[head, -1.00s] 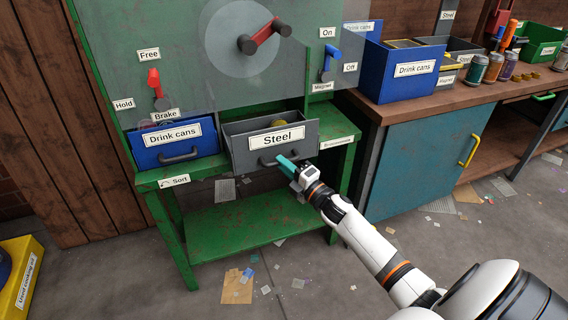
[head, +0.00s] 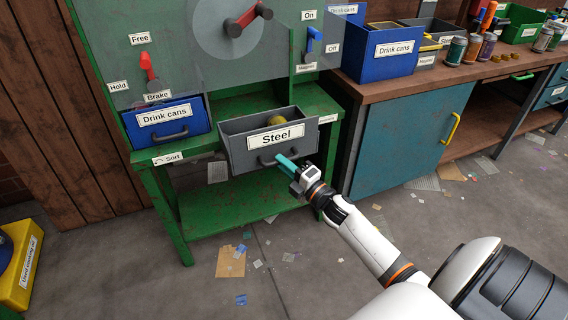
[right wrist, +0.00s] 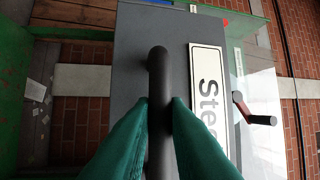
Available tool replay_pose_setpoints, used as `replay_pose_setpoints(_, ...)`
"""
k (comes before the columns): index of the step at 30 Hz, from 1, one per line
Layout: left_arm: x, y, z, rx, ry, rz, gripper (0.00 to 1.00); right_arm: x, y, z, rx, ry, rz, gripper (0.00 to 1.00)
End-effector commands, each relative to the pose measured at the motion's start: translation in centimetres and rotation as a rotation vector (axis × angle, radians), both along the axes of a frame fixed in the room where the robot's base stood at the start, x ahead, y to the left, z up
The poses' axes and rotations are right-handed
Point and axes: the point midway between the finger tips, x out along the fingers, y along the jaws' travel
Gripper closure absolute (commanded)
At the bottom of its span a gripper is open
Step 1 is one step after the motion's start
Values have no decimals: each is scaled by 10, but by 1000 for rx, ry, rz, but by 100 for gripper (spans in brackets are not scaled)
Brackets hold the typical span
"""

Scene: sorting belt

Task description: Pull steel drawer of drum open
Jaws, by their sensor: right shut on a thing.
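The grey drawer labelled Steel (head: 240,151) stands well out from the green drum machine (head: 208,67), and its open top shows a yellowish thing inside. Its dark bar handle (right wrist: 159,110) runs between the teal fingers of my right gripper (right wrist: 160,112), which are shut on it. In the head view my right gripper (head: 287,164) meets the handle at the drawer's front, from the lower right. The Steel label (right wrist: 208,95) shows sideways in the right wrist view. My left gripper is not in view.
The blue Drink cans drawer (head: 188,121) sits left of the Steel drawer. A red brake lever (head: 149,69), a blue magnet lever (head: 310,42) and a red crank (head: 247,17) are above. A workbench with a teal cabinet (head: 405,145) stands right. Litter lies on the floor.

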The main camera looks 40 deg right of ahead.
Motion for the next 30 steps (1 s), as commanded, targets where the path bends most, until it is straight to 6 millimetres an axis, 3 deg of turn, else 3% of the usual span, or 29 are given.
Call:
replay_pose_setpoints(2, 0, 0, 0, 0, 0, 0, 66, 0, 1, -1, 0, 1, 1, 100)
replay_pose_setpoints(3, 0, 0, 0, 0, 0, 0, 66, 0, 1, -1, 0, 1, 1, 84)
replay_pose_setpoints(7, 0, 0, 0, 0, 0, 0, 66, 0, 1, -1, 0, 1, 1, 64)
replay_pose_setpoints(19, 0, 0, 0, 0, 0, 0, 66, -9, -2, -3, 0, 2, -1, 64)
replay_pose_setpoints(30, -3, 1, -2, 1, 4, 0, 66, -82, -13, -16, 0, 4, 0, 64)
